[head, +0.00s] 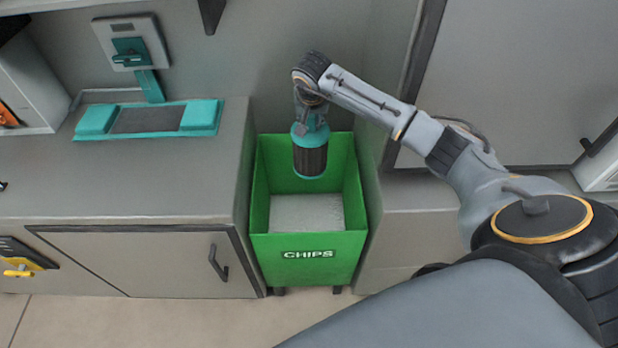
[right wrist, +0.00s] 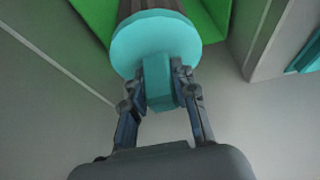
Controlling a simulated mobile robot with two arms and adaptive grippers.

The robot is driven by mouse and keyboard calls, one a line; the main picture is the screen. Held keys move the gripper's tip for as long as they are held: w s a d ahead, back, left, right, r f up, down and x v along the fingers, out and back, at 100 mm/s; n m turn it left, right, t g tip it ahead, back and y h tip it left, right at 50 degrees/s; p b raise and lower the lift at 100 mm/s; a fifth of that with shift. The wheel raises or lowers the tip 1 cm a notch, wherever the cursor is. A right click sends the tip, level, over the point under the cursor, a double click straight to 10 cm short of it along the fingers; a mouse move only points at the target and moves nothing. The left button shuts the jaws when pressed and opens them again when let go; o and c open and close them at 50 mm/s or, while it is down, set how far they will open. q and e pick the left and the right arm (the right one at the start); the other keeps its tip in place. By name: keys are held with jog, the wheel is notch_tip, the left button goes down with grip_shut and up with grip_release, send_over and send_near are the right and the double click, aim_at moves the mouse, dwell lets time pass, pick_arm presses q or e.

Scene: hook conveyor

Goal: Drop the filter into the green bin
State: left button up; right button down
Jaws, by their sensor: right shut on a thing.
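The filter (head: 310,158) is a dark ribbed cylinder with teal ends. It hangs upright over the opening of the green bin (head: 308,262), towards its back. My right gripper (head: 308,112) is above the filter and shut on its teal top knob. In the right wrist view, the two fingers (right wrist: 160,100) close around the knob of the filter (right wrist: 155,42), and the green bin (right wrist: 218,12) shows behind it. The bin is marked CHIPS and has a pale grey floor or content inside. My left gripper is not in view.
A grey counter (head: 150,185) with a teal-and-grey device (head: 148,118) stands left of the bin. A grey cabinet block (head: 430,222) stands to the right. The bin sits in the gap between them, with a wall behind.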

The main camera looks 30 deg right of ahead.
jog(key=shift+w+d+f+b, duration=0.1)
jog(key=shift+f+b, duration=1.8)
jog(key=shift+f, duration=1.1)
jog(key=c, duration=1)
grip_release()
jog(key=v, duration=1.2)
